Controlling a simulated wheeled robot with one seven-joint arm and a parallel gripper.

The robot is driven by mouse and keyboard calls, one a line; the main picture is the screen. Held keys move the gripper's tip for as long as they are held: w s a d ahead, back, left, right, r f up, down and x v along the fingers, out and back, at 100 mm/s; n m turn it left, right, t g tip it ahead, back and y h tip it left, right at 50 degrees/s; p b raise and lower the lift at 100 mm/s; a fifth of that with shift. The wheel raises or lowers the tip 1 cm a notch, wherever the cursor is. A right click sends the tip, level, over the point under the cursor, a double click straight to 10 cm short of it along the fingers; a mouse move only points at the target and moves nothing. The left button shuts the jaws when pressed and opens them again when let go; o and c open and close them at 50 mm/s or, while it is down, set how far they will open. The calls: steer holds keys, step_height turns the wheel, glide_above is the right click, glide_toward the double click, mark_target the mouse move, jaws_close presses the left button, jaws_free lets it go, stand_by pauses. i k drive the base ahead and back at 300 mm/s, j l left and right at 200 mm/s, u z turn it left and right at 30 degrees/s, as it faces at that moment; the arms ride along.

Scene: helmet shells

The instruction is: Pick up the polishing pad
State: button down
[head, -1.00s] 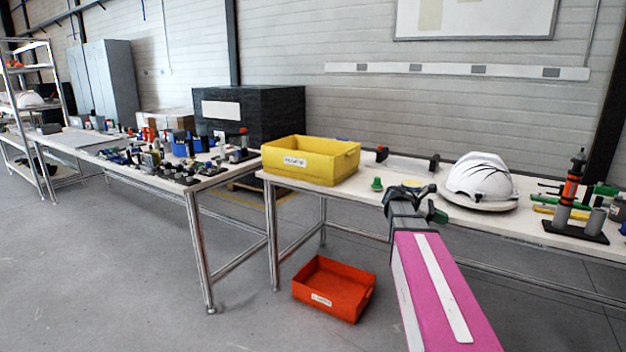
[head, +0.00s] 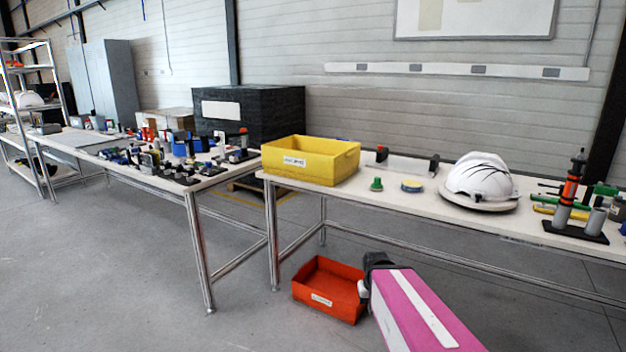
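A small round disc, yellow on top with a blue-grey side, which looks like the polishing pad (head: 411,186), lies flat on the right-hand table (head: 400,203). It sits between a small green knob-shaped piece (head: 376,184) and the white helmet shell (head: 480,180). My gripper (head: 372,268) is below the tabletop, in front of the table and by the right side of the orange bin (head: 325,285). It is well apart from the disc. Its fingers are dark and foreshortened, so their opening and anything between them cannot be made out.
A yellow bin (head: 310,165) stands at the table's left end. A dark stand with an orange tool (head: 570,190) and grey cylinders is at the right. The orange bin is on the floor. Another table (head: 150,170) at left is crowded with parts.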

mark_target(377, 186)
steer(key=z, duration=0.5)
steer(key=i+j+z, duration=0.1)
steer(key=j+z, duration=0.35)
steer(key=i+j+z, duration=0.1)
steer(key=j+z, duration=0.15)
steer(key=z, duration=0.2)
steer(key=j+z, duration=0.45)
steer(key=i+j, duration=0.1)
steer(key=j, duration=0.35)
steer(key=i+j+z, duration=0.15)
steer(key=j, duration=0.7)
steer(key=i+z, duration=0.05)
